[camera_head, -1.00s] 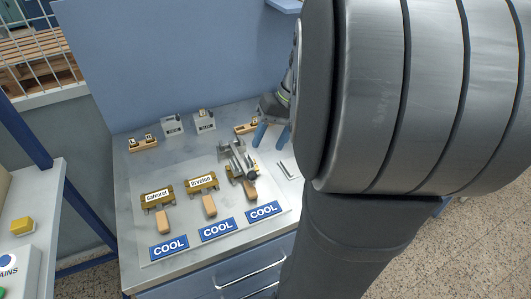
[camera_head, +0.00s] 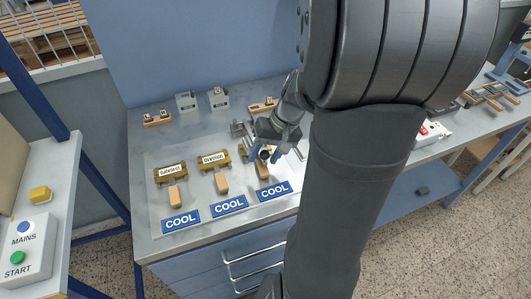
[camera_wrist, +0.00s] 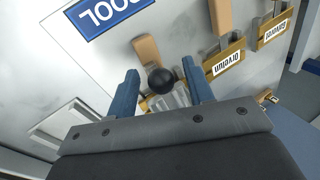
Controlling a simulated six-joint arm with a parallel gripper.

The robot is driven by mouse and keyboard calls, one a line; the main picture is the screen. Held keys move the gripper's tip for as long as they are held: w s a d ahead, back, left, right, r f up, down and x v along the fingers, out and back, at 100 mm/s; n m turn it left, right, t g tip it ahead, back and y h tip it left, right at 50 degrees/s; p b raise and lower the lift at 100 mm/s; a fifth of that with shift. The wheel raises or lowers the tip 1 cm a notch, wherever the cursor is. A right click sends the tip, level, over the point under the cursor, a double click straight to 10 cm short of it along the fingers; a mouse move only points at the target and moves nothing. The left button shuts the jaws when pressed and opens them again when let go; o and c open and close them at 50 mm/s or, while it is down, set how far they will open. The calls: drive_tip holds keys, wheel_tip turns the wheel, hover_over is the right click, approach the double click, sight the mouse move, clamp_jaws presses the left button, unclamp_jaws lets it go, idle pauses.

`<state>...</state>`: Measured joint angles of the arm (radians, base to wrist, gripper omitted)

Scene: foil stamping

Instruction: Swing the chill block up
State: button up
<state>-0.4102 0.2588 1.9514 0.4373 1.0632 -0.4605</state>
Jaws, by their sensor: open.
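Three brass-coloured stamping heads with wooden handles stand in a row on a pale plate, each behind a blue COOL sign. My gripper (camera_head: 265,156) is over the right-hand one, jaws open. In the wrist view my gripper (camera_wrist: 160,74) has one blue finger on each side of a black ball knob (camera_wrist: 161,80); I cannot tell if they touch it. Grey metal parts (camera_wrist: 168,101), which may be the chill block, show just beyond the knob and are partly hidden by my gripper. Metal parts (camera_head: 237,129) also show left of my wrist in the head view. The right-hand wooden handle (camera_head: 262,171) lies beside the knob.
The labelled left (camera_head: 170,172) and middle (camera_head: 214,160) heads stand close to the left. Small wooden racks (camera_head: 157,119) and grey blocks (camera_head: 187,101) stand at the back, before a blue panel (camera_head: 200,50).

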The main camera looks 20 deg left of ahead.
clamp_jaws()
drive_tip(key=shift+r, duration=0.1)
drive_tip(key=shift+w+a+r, duration=0.1)
drive_tip(key=shift+a+r, duration=0.05)
drive_tip(key=shift+r, duration=0.25)
drive_tip(key=r, duration=0.1)
drive_tip(key=r+g+h, duration=0.1)
drive_tip(key=w+a+r+g+h, duration=0.1)
drive_tip(key=r, duration=0.1)
drive_tip(key=shift+a+m, duration=0.1)
drive_tip(key=shift+m, duration=0.2)
drive_tip(key=w+a+r, duration=0.4)
drive_tip(key=w+a, duration=0.3)
drive_tip(key=w+a+r, duration=0.4)
drive_tip(key=w+a, duration=0.3)
drive_tip(key=shift+w+r, duration=0.15)
drive_tip(key=shift+r, duration=0.25)
drive_tip(key=shift+a, duration=0.1)
